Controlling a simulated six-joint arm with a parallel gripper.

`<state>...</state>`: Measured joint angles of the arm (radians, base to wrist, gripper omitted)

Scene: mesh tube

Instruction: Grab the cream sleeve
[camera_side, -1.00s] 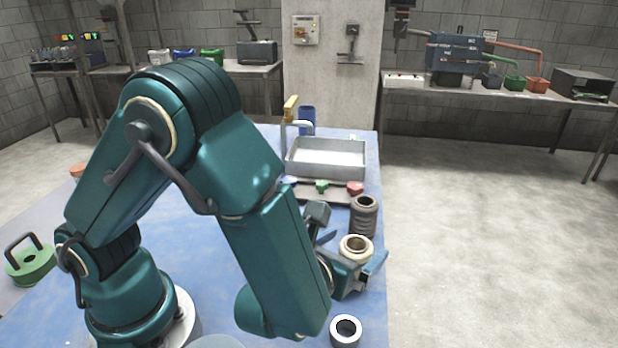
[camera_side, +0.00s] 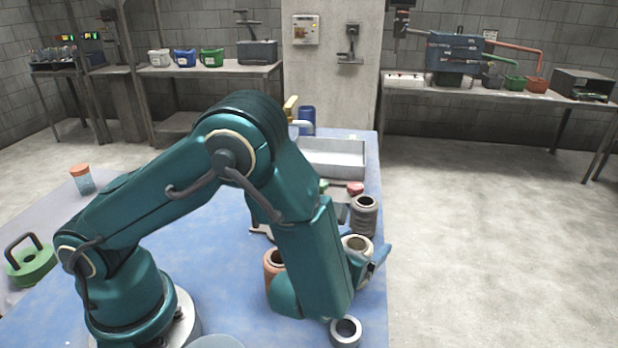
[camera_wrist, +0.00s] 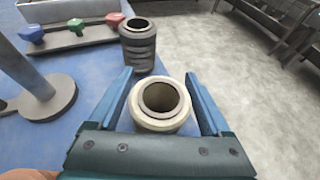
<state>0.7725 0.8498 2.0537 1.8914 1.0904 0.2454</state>
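The cream sleeve (camera_side: 357,243) stands upright near the right edge of the blue table, partly hidden by my gripper in the side view. In the wrist view the cream sleeve (camera_wrist: 160,122) shows its open top and dark bore, between the two blue fingers. My gripper (camera_wrist: 160,76) is open, with one finger on each side of the sleeve and a small gap visible at both sides. In the side view my gripper (camera_side: 369,258) is low at the sleeve, one finger beyond it on the right; the other is hidden.
A dark grey ribbed sleeve (camera_side: 363,216) stands just behind the cream one. A pale ring (camera_side: 345,331) lies in front, and an orange-brown sleeve (camera_side: 273,264) is to the left. A rack with coloured knobs (camera_wrist: 75,40) and a metal tray (camera_side: 335,158) are farther back.

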